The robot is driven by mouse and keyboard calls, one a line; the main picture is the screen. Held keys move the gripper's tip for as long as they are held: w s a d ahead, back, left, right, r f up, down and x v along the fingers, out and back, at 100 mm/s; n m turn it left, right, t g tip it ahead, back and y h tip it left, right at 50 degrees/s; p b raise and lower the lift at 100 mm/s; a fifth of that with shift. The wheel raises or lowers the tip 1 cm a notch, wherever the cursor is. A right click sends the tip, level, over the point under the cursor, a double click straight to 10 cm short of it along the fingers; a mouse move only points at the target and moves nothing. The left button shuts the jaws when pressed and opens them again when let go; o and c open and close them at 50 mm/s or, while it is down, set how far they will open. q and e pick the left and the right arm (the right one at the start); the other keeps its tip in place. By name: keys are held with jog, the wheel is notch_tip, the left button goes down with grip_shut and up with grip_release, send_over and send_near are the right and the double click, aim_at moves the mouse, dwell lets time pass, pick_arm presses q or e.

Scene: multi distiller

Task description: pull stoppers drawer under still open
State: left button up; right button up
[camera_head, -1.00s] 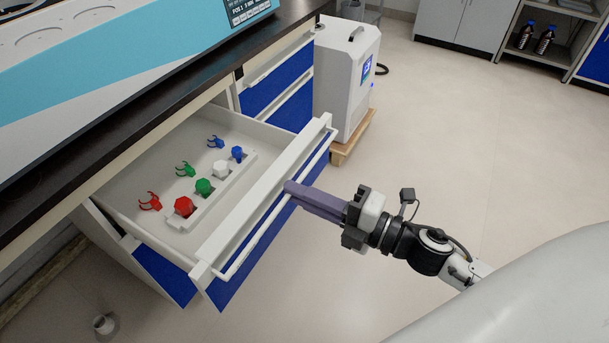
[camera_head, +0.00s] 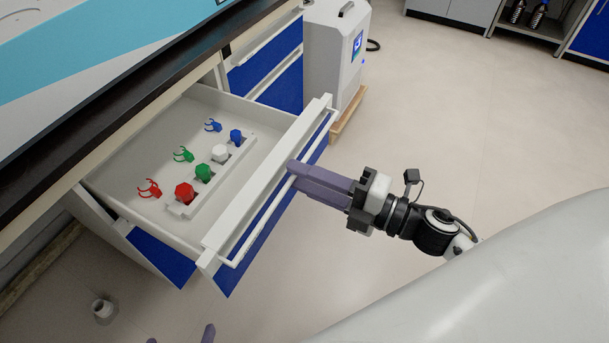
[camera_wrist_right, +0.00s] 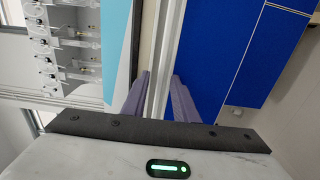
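The stoppers drawer (camera_head: 120,180) under the bench stands pulled well out. It holds red (camera_head: 184,192), green (camera_head: 204,173), white (camera_head: 220,153) and blue (camera_head: 236,137) stoppers in a white rack, with coloured clips beside them. Its white bar handle (camera_head: 268,218) runs along the blue front. My right gripper (camera_head: 292,174) is at the handle with its fingers spread apart. In the right wrist view, the fingers (camera_wrist_right: 158,88) lie either side of the pale bar, with a gap visible. Two purple fingertips of my left gripper (camera_head: 180,337) show apart at the bottom edge, clear of the drawer.
The turquoise and white still (camera_head: 110,60) sits on the dark bench top (camera_head: 130,120) above. A white wheeled-looking unit (camera_head: 335,55) on a wooden base stands beyond the drawer. Other blue drawers (camera_head: 270,70) are shut. The floor to the right is clear.

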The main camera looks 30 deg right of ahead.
pick_arm(q)
jog(key=shift+r+p, duration=0.15)
jog(key=shift+p, duration=0.2)
pick_arm(e)
jog(key=v, duration=1)
jog(key=shift+s, duration=0.15)
jog(key=shift+d, duration=0.1)
notch_tip(320, 180, down, 5)
jog(key=w+d+m+t+h, duration=0.1)
jog(key=w+m+t+h, duration=0.1)
jog(key=m+h, duration=0.65)
jog(key=s+a+f+m+g+y, duration=0.1)
jog(key=s+a+f+m+g, duration=0.55)
jog(key=a+f+m, duration=0.7)
pick_arm(q)
notch_tip(320, 180, up, 8)
jog(key=a+p, duration=0.1)
jog(key=p, duration=1.2)
jog(key=shift+s+r+g+y+p, duration=0.15)
jog(key=shift+s+g+y+p, duration=0.05)
jog(key=shift+g+y+p, duration=0.1)
pick_arm(e)
jog(key=d+r+m+g, duration=0.1)
jog(key=d+r, duration=0.3)
jog(key=r, duration=0.5)
jog(key=shift+d+h, duration=0.15)
jog(key=shift+h, duration=0.2)
